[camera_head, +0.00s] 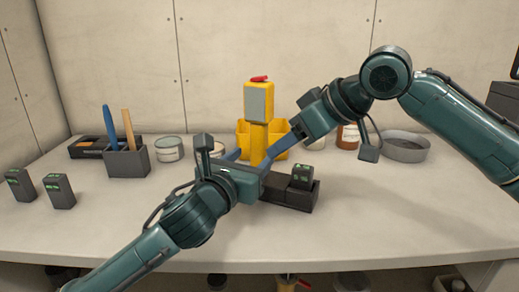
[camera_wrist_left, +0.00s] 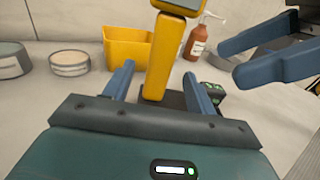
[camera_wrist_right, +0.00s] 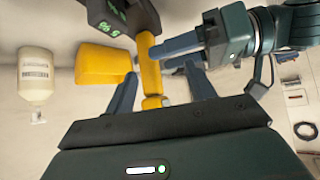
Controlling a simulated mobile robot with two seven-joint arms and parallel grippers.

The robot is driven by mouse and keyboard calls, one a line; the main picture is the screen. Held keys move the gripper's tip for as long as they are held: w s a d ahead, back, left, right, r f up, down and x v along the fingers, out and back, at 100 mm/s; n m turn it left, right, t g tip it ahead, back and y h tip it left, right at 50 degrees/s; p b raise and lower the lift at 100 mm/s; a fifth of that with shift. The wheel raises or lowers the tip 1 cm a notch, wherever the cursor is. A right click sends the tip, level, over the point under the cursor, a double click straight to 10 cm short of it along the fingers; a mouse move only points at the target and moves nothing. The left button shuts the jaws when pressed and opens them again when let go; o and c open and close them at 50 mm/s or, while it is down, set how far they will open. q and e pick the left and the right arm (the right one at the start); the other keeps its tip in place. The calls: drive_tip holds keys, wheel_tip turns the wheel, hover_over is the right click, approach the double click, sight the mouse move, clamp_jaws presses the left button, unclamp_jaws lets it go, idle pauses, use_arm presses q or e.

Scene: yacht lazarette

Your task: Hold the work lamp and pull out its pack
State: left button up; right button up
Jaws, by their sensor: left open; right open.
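The yellow work lamp (camera_head: 258,138) stands upright near the middle of the bench, with a grey face and a red piece on top. Its stem also shows in the left wrist view (camera_wrist_left: 160,72) and right wrist view (camera_wrist_right: 151,76). My left gripper (camera_head: 250,162) is open, its fingers either side of the lower stem in view; I cannot tell whether they touch it. My right gripper (camera_head: 290,137) is open, just right of the stem. A dark pack with green marks (camera_head: 302,175) sits in a black dock (camera_head: 290,197) in front of the lamp.
Two dark packs (camera_head: 19,184) (camera_head: 59,191) stand at the left. A yellow bin (camera_head: 280,141) is behind the lamp. A tool holder (camera_head: 127,162), tins (camera_head: 169,148), a brown bottle (camera_head: 348,137) and a grey round dish (camera_head: 405,147) line the back. The front right bench is clear.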

sight(256, 153)
use_arm(q)
drive_tip(key=x, duration=0.6)
drive_tip(key=shift+w+d, duration=0.15)
drive_tip(key=shift+w, duration=0.15)
drive_tip(key=shift+c, duration=0.4)
clamp_jaws()
drive_tip(key=shift+o, duration=0.4)
unclamp_jaws()
drive_tip(key=shift+s, duration=0.15)
drive_tip(key=shift+s+a, duration=0.35)
drive_tip(key=shift+s, duration=0.25)
drive_tip(key=shift+w+d, duration=0.1)
drive_tip(key=shift+w, duration=0.05)
drive_tip(key=shift+w+d, duration=0.2)
drive_tip(key=shift+w, duration=0.35)
